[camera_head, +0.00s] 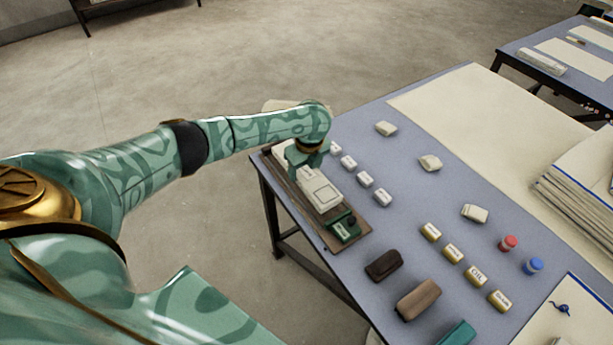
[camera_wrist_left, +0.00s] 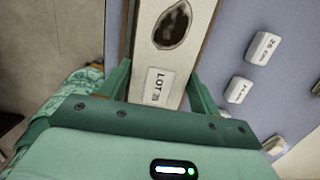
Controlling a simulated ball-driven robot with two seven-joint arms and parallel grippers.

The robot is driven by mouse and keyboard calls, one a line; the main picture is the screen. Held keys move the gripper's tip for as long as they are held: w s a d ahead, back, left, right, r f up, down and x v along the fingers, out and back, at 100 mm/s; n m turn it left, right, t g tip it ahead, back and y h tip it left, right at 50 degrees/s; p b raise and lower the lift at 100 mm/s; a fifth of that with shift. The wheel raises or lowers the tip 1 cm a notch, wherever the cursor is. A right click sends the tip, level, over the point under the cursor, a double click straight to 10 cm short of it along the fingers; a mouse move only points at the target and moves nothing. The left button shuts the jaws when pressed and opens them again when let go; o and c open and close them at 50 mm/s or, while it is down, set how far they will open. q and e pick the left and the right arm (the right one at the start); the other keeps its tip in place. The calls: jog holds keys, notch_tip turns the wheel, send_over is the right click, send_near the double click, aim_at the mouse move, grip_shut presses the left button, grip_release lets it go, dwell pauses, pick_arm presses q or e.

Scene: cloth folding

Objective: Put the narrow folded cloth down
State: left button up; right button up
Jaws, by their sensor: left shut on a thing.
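The narrow folded cloth (camera_wrist_left: 175,60) is a cream-white strip with a dark oval mark and a label reading "LOT 35". My left gripper (camera_wrist_left: 158,76) is shut on it, with a finger along each long side. In the head view my left gripper (camera_head: 307,168) points down at the far-left part of the table, over a brown board (camera_head: 357,222). A white oblong piece (camera_head: 320,192) shows there just in front of the gripper. I cannot tell whether the cloth touches the board. My right gripper is out of view.
A green block (camera_head: 345,229) sits at the board's near end. Small white labelled blocks (camera_head: 365,179) stand in a row to its right. Dark (camera_head: 384,264) and brown (camera_head: 418,299) blocks lie nearer. Cream labelled blocks (camera_head: 453,251) and red (camera_head: 508,243) and blue (camera_head: 533,266) pieces lie further right.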

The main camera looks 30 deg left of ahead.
aim_at(309, 174)
pick_arm(q)
notch_tip(309, 174, down, 3)
jog(key=shift+r, duration=0.35)
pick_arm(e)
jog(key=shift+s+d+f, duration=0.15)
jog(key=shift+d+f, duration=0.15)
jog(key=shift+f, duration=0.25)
pick_arm(q)
jog(key=o, duration=1.2)
jog(key=shift+c, duration=0.2)
jog(key=r+p, duration=0.1)
jog(key=r, duration=0.2)
jog(key=d+r+p, duration=0.1)
jog(key=r+p, duration=0.1)
jog(key=r, duration=0.2)
jog(key=r+p, duration=0.2)
jog(key=r, duration=0.1)
jog(key=shift+s+d+r, duration=0.25)
jog(key=shift+s+r, duration=0.1)
jog(key=shift+r, duration=0.05)
jog(key=shift+d+r+p, duration=0.15)
jog(key=shift+r+p, duration=0.15)
jog(key=shift+r, duration=0.25)
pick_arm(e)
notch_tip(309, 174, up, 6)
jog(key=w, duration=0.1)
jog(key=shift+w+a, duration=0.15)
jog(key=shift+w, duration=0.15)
